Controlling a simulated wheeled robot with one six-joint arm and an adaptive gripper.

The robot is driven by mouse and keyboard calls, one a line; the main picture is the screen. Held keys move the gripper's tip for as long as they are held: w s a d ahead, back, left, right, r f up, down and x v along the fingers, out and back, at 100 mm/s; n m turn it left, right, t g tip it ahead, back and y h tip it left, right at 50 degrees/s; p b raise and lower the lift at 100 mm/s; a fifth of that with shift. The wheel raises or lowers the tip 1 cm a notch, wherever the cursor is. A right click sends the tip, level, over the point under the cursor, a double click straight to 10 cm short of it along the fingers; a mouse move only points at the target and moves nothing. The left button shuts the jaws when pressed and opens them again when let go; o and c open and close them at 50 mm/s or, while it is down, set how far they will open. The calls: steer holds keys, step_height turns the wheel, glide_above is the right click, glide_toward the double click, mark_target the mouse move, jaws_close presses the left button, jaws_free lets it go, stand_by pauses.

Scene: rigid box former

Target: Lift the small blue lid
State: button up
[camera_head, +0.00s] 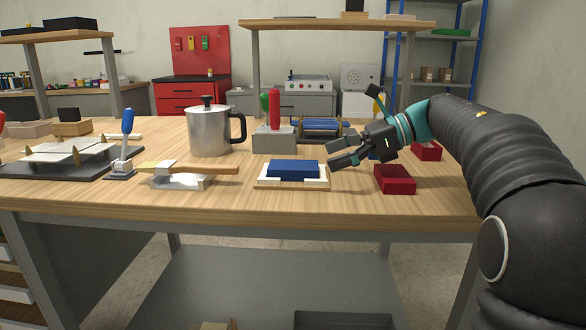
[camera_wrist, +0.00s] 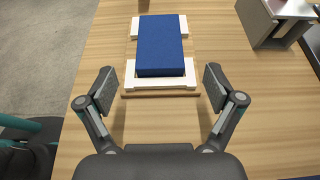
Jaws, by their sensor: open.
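The small blue lid (camera_head: 293,169) is a flat rectangular block lying in a white-cornered holder on a wooden base (camera_head: 263,184) near the table's front edge. In the wrist view the blue lid (camera_wrist: 161,46) lies ahead of my gripper (camera_wrist: 157,90), with the white end piece (camera_wrist: 160,82) nearest to me. My gripper also shows in the head view (camera_head: 338,151), just right of the lid and above the table. Its two fingers are wide apart with nothing between them. They do not touch the lid.
A dark red box (camera_head: 395,179) stands right of the lid, below my wrist. A grey block with red and green handles (camera_head: 274,138) stands behind. A brush (camera_head: 200,170) on a white stand is to the left, near a metal pot (camera_head: 209,132).

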mark_target(303, 165)
steer(key=shift+x, duration=3.75)
steer(key=shift+r, duration=0.15)
steer(key=c, duration=1.1)
